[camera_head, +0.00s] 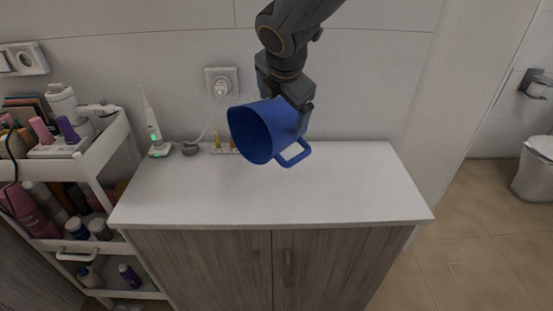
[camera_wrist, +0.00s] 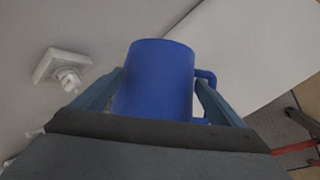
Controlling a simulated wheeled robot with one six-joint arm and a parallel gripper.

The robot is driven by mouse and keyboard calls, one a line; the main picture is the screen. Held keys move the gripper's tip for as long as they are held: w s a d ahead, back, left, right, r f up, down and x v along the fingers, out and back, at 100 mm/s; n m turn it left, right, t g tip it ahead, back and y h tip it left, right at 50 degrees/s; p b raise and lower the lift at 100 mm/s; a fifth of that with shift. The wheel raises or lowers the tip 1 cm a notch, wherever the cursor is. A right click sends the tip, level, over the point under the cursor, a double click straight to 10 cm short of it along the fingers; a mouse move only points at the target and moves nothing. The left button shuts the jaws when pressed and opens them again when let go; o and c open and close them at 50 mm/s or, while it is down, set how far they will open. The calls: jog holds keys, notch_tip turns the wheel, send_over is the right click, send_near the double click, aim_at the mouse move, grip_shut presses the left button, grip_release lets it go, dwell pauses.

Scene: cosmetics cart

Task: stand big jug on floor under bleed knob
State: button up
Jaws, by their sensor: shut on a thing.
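A big blue jug (camera_head: 262,133) with a side handle is in my gripper (camera_head: 290,100), above the white counter top. The jug is tilted, with its open mouth facing left and toward the head camera. In the wrist view the blue jug (camera_wrist: 155,80) sits between the two fingers of my gripper (camera_wrist: 158,100), its handle on the right side. The gripper is shut on the jug's body. No bleed knob or radiator shows in either view.
A white counter (camera_head: 340,190) on a wood-grain cabinet (camera_head: 270,265) lies below. An electric toothbrush (camera_head: 152,125) stands at its back left. A loaded white cart (camera_head: 100,165) is at the left. Tiled floor (camera_head: 465,240) is clear at the right, with a toilet (camera_head: 537,165) beyond.

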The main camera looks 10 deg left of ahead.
aim_at(283, 127)
notch_tip(283, 127, down, 10)
jog(key=shift+r+b, duration=0.2)
jog(key=shift+b, duration=0.9)
jog(key=shift+f, duration=0.1)
jog(key=o, duration=1.3)
jog(key=shift+s+r, duration=0.15)
jog(key=shift+r, duration=0.25)
jog(key=p+v, duration=0.1)
jog(key=v, duration=1)
jog(key=shift+s+d+r+p, duration=0.1)
jog(key=shift+s+p, duration=0.05)
jog(key=shift+p, duration=0.2)
